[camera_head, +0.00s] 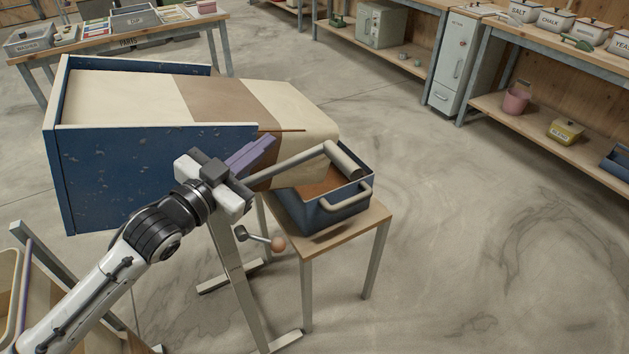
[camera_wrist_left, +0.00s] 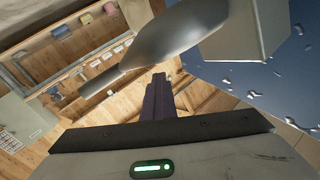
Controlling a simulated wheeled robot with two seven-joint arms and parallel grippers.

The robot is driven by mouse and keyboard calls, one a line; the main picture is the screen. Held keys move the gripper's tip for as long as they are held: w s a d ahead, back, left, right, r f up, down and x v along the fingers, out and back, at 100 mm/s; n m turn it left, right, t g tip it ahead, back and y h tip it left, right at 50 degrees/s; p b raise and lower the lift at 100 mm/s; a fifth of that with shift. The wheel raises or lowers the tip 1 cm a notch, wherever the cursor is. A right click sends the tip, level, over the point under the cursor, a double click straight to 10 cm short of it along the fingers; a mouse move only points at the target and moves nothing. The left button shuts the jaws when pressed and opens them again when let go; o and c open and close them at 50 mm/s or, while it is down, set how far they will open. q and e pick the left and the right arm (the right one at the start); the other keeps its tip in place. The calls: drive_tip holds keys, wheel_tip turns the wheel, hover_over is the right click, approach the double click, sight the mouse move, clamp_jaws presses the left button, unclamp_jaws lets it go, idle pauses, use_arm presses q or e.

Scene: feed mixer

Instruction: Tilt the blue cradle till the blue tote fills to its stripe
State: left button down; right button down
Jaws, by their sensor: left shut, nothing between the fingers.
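The blue cradle (camera_head: 150,165) stands at the left in the head view and holds a big cream sack (camera_head: 110,95) with a brown band. The sack's rounded end hangs over the cradle's right end, by the blue tote (camera_head: 340,210). The tote sits on a small wooden-topped stand, with something brown inside; its stripe cannot be made out. A grey lever (camera_head: 290,163) with a thick grip reaches from the cradle over the tote; it also shows in the left wrist view (camera_wrist_left: 170,40). My left gripper (camera_head: 262,148) is shut and empty beside the cradle's near wall and the lever.
The stand (camera_head: 375,222) has legs close to the cradle's metal frame (camera_head: 235,270). A lever with an orange-brown knob (camera_head: 278,243) sticks out below. A parts table (camera_head: 120,40) is at the back left, and shelving (camera_head: 540,125) at the right. Floor at right is clear.

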use_arm(q)
drive_tip(key=c, duration=2)
unclamp_jaws()
drive_tip(key=shift+c, duration=0.2)
drive_tip(key=shift+r, duration=0.1)
